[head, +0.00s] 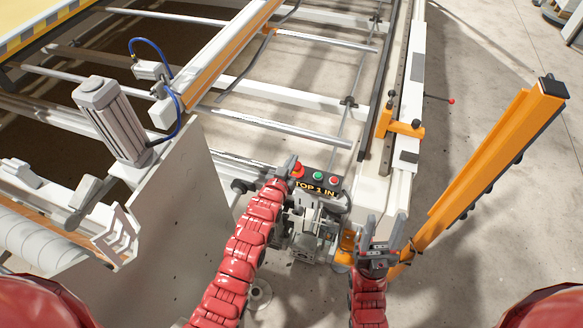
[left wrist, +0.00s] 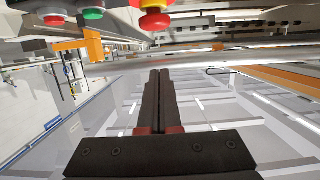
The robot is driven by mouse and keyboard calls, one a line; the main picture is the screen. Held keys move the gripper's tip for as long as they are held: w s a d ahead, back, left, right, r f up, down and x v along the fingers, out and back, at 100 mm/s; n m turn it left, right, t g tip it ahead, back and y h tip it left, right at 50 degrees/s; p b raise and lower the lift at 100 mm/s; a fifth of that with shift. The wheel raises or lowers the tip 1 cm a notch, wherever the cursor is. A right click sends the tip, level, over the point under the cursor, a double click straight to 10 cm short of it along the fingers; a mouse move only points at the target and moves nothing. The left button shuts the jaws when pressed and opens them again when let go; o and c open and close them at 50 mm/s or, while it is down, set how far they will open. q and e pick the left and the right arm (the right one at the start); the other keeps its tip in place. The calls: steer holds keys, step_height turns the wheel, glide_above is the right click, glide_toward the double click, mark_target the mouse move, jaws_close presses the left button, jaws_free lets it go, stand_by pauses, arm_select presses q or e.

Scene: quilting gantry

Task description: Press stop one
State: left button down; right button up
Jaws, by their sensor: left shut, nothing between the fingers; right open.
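A small control box (head: 317,186) in the head view carries a partly hidden label reading "TOP 1 IN". On it are a red mushroom button (head: 298,171) at the left, a green button (head: 319,176) and a red button (head: 333,181). My left gripper (head: 291,163) is shut and empty, its tips right beside the mushroom button. In the left wrist view the mushroom button (left wrist: 155,19) shows a yellow base, and the shut fingertips (left wrist: 160,72) appear apart from it. My right gripper (head: 381,228) is open and empty, right of and below the box.
A white panel (head: 185,205) stands left of my left arm. An orange post (head: 490,155) leans at the right. The gantry's white rail (head: 408,120) with an orange bracket (head: 398,125) runs behind the box. Bare floor (head: 480,60) lies at the far right.

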arm_select(q)
steer(key=b+v, duration=0.2)
steer(key=v, duration=0.6)
steer(key=shift+s+a+b, duration=0.15)
steer(key=shift+s+b, duration=0.15)
steer(key=shift+s, duration=0.05)
